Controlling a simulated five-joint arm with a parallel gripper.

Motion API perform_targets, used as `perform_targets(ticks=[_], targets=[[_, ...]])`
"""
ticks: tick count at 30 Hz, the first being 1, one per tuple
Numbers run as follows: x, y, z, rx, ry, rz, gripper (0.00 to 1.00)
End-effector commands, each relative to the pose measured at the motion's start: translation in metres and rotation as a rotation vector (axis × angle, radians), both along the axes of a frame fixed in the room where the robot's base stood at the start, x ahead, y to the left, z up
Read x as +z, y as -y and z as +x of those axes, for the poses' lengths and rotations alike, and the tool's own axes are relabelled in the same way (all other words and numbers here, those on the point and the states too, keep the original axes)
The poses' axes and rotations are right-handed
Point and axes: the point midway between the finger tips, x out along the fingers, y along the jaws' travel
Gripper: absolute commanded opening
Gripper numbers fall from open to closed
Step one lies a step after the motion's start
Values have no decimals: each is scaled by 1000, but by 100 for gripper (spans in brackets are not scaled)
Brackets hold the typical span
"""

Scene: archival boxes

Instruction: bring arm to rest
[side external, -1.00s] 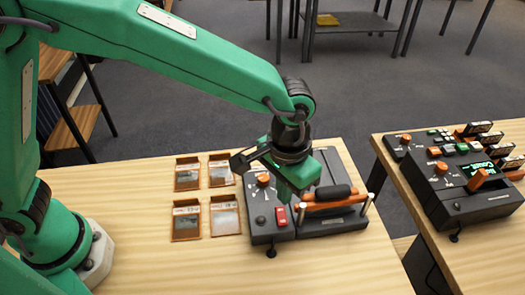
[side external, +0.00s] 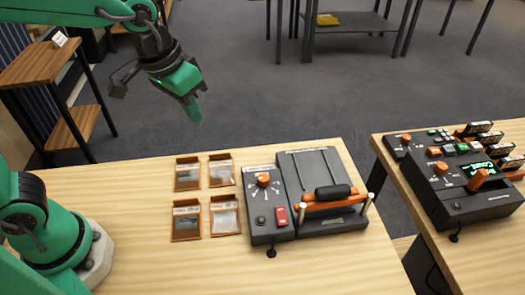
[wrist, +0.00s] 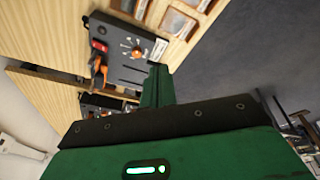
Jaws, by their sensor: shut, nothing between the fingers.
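My gripper (side external: 196,108) is raised in the air above the back edge of the wooden table (side external: 330,262), pointing down and to the right. Its green fingers are closed together and hold nothing. In the wrist view my gripper (wrist: 160,75) shows as a narrow green shape, with the table and a dark device beyond it. It touches nothing in the side view.
A dark device (side external: 318,165) with an orange-and-black handle, orange knob and red switch stands on the table. Several small framed trays (side external: 188,174) lie left of it. A second console (side external: 470,203) sits on the right table. A wooden shelf (side external: 45,62) stands back left.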

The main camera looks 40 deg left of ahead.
Motion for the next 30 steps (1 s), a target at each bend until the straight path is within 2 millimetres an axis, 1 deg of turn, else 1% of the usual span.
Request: perform_targets(ticks=[1, 6, 15, 21, 25, 30], targets=[[4, -12, -5, 14, 20, -3, 0], [12, -44, -25, 45, 75, -1, 0], [15, -91, -64, 101, 175, 19, 0], [12, -109, -83, 125, 220, 37, 0], [10, -113, -88, 133, 234, 43, 0], [9, -114, -90, 134, 236, 45, 0]])
